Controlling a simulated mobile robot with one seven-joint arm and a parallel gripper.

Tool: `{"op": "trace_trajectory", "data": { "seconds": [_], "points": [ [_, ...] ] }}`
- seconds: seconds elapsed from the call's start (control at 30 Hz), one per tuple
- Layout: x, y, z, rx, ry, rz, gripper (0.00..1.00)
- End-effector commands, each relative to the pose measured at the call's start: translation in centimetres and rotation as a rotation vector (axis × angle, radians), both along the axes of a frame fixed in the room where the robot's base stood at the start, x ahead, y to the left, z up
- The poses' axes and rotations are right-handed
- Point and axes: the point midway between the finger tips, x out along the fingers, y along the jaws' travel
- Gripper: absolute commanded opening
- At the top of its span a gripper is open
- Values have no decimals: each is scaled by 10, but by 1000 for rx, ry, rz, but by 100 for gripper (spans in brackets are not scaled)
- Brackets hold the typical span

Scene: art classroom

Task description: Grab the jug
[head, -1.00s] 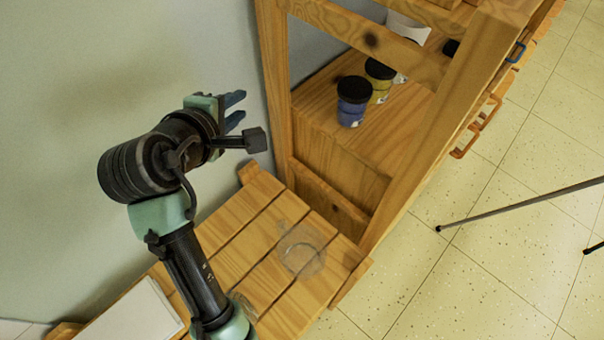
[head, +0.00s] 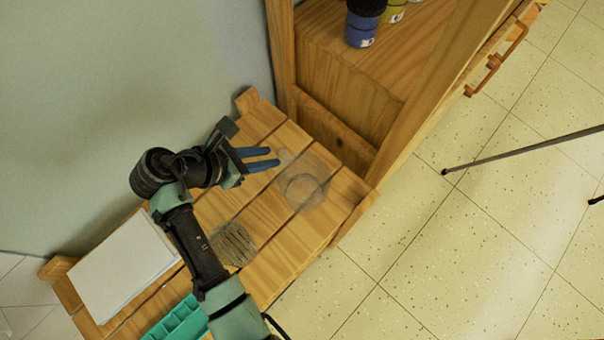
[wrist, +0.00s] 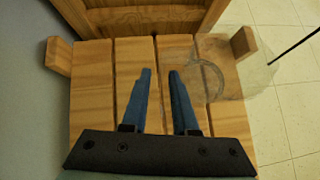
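The jug (head: 302,188) is clear and see-through, standing on the slatted wooden bench (head: 258,212) near its far right end. In the wrist view the jug (wrist: 212,75) is at the upper right, its outline faint. My gripper (head: 278,158) is open and empty, its two blue fingers pointing toward the jug from the left. In the wrist view my gripper (wrist: 160,72) shows a gap between the fingers, with bare slats behind; the jug lies to the right of the right finger. I cannot tell whether the finger touches it.
A wooden shelf unit (head: 350,100) with a blue jar (head: 361,30) stands beyond the bench. White paper (head: 122,264), a dark mesh item (head: 234,244) and a green tray (head: 180,322) lie on the bench. A wall is on the left; open tiled floor (head: 470,260) on the right.

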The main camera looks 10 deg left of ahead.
Motion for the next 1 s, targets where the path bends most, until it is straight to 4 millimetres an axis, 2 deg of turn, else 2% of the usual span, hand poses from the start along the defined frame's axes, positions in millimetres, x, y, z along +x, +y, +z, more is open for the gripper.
{"op": "trace_trajectory", "data": {
  "seconds": [0.4,0.67,0.7,0.83,1.0],
  "points": [
    [22,-26,-37,1,0,-1,28],
    [25,-28,-38,2,-1,1,28],
    [25,-28,-38,3,-1,0,26],
    [25,-28,-38,3,-1,0,2],
    [25,-28,-38,3,-1,0,0]
  ]
}}
